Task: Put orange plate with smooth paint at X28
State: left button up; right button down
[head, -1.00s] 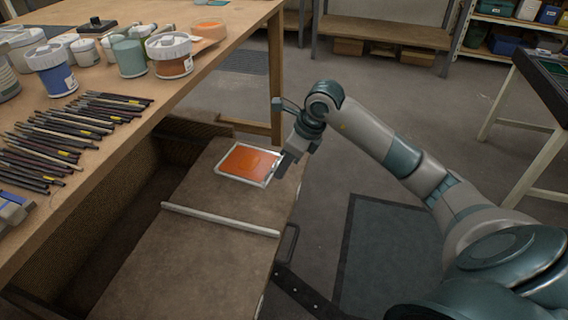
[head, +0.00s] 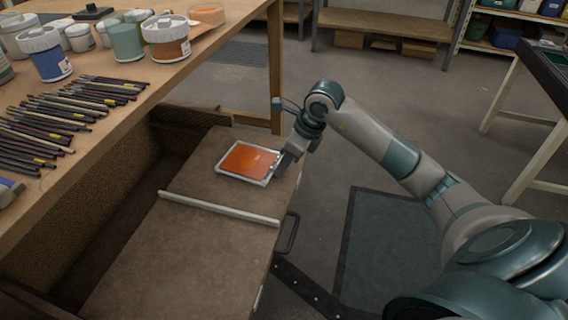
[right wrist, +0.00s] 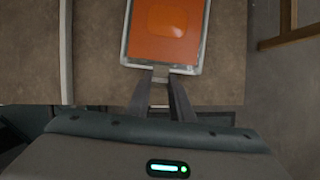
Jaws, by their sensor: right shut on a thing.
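The orange plate (head: 247,161) is a flat orange panel in a pale frame. It is at the far end of a brown board (head: 200,250), beyond a pale strip. I cannot tell whether it rests on the board or is just above it. My right gripper (head: 281,163) is shut on the plate's right edge. In the right wrist view, the fingers (right wrist: 160,80) meet the near edge of the plate (right wrist: 166,35), whose orange face has a faint rounded patch. My left gripper is not in view. I see no readable X28 label.
The wooden table (head: 170,90) at left holds paint pots, including a white-lidded blue-labelled pot (head: 46,55), and many brushes (head: 50,125). The pale strip (head: 218,208) crosses the board. A dark rack (head: 545,75) stands at right. The floor at middle right is open.

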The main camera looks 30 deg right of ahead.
jog(key=shift+f+b, duration=0.35)
jog(key=shift+f, duration=0.05)
dwell(0.8)
jog(key=shift+r, duration=0.15)
dwell(0.4)
jog(key=c, duration=0.8)
grip_release()
jog(key=shift+c, duration=0.2)
jog(key=shift+r+p, duration=2.6)
jog(key=shift+r, duration=1.4)
jog(key=shift+f, duration=0.1)
